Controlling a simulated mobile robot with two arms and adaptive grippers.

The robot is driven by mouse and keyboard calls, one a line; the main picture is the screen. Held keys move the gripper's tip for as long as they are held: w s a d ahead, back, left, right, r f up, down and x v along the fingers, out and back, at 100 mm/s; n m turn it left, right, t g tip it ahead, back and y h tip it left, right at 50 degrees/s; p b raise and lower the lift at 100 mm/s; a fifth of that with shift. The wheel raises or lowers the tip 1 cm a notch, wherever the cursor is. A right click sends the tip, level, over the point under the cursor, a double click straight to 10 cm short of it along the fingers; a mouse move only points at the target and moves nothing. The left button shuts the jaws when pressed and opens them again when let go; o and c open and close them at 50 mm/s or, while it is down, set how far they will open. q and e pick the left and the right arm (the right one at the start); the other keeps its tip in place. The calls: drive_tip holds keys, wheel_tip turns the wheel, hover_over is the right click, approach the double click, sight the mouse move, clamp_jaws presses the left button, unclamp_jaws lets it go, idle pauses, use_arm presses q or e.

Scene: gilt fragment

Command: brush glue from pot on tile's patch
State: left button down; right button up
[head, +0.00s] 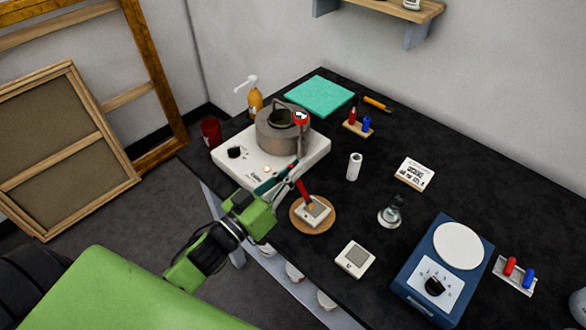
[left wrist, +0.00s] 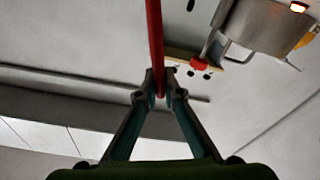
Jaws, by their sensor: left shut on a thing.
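My left gripper (head: 292,176) is shut on the red handle of a brush (head: 303,191). In the left wrist view, the fingertips (left wrist: 160,95) close around the red handle (left wrist: 155,40). The brush points down at a small pale tile (head: 319,217) lying on a round wooden board (head: 298,222). Its lower end overlaps the tile's middle; I cannot tell if it touches, and the patch is not clear. The grey metal pot (head: 276,139) stands behind the gripper on a white hot plate (head: 238,170); it also shows in the left wrist view (left wrist: 258,25). My right gripper is not in view.
A white cylinder (head: 354,167), a glass bottle (head: 390,214) and a small white device (head: 355,260) stand near the board. A blue scale-like device (head: 440,275) is at right. A red cup (head: 211,132) and orange pump bottle (head: 255,101) stand by the hot plate.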

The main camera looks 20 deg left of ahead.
use_arm(q)
drive_tip(key=shift+f+b, duration=0.4)
drive_tip(key=shift+f, duration=0.3)
